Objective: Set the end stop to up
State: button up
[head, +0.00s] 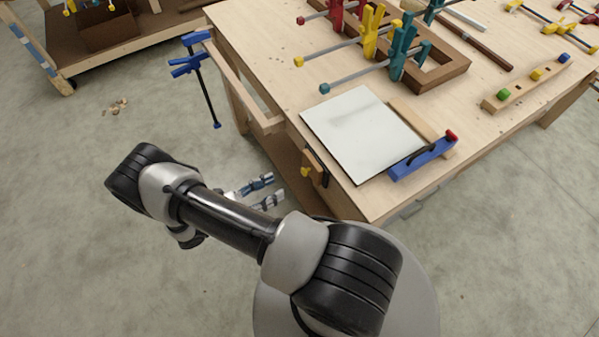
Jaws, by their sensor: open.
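A small wooden block with a yellow knob and a dark mount (314,168) is fixed to the side of the workbench, near its left corner; it may be the end stop, but I cannot tell its setting. A blue bar with a red end and a black handle (423,158) lies on the bench top beside the white panel. My gripper (270,190) is partly hidden behind my arm. Its two fingers are apart, with nothing seen between them, to the lower left of the wooden block and apart from it.
The workbench (270,50) carries a white panel (362,132), several coloured clamps (370,30), a wooden frame (445,72) and a strip with coloured knobs (527,84). A blue clamp (190,66) hangs at the bench's left side. The floor at left is mostly clear.

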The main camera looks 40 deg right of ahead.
aim_at(303, 172)
jog(key=x, duration=1)
jog(key=shift+d, duration=0.15)
jog(key=shift+s, duration=0.1)
grip_shut()
